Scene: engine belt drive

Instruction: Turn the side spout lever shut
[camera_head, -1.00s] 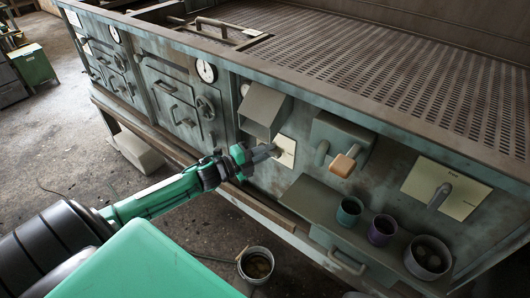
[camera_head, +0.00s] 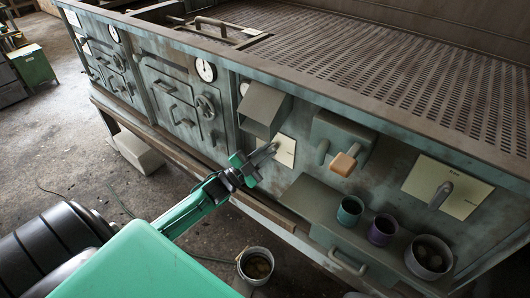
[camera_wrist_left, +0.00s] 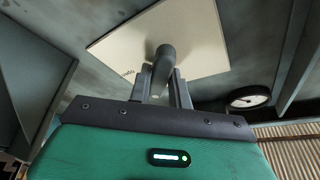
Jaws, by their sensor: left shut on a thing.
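A grey lever (camera_head: 267,150) sits on a cream label plate (camera_head: 286,152) on the machine's front, just below and right of a boxy grey spout (camera_head: 265,108). My left gripper (camera_head: 258,158) is shut on this lever. In the left wrist view the lever (camera_wrist_left: 163,62) comes off the cream plate (camera_wrist_left: 195,38) and runs down between the two fingers (camera_wrist_left: 162,86). The plate's lettering is too small or too hidden to read. My right gripper is not in view.
To the right are an orange-tipped handle (camera_head: 345,160) and another grey lever (camera_head: 440,195) on a cream plate. A shelf below holds a teal cup (camera_head: 349,211), a purple cup (camera_head: 382,230) and a grey pot (camera_head: 428,257). A bucket (camera_head: 255,266) stands on the floor.

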